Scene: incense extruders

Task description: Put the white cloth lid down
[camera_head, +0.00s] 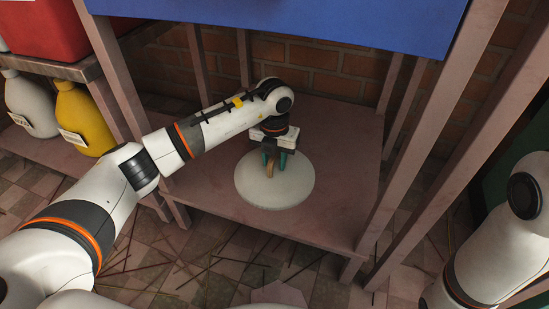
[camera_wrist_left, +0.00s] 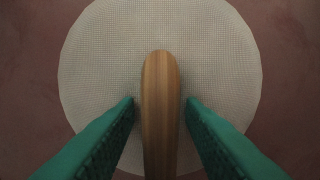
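The white cloth lid (camera_head: 272,192) is a round pale disc lying flat on the low shelf. It fills the middle of the left wrist view (camera_wrist_left: 100,60), where its woven surface shows. A wooden handle (camera_wrist_left: 160,90) stands up from its middle. My left gripper (camera_head: 277,164) is over the lid, with its green fingers on either side of the handle. In the left wrist view a narrow gap shows between each finger and the handle, so the gripper is open around it. My right gripper is out of view; only part of my right arm shows at the right edge.
The reddish-brown shelf (camera_head: 345,205) is bare around the lid. Upright posts (camera_head: 405,150) frame it, and a blue panel (camera_head: 330,22) hangs above. White (camera_head: 30,103) and yellow (camera_head: 84,120) bottles stand at the left. Thin sticks are scattered over the tiled floor (camera_head: 215,285).

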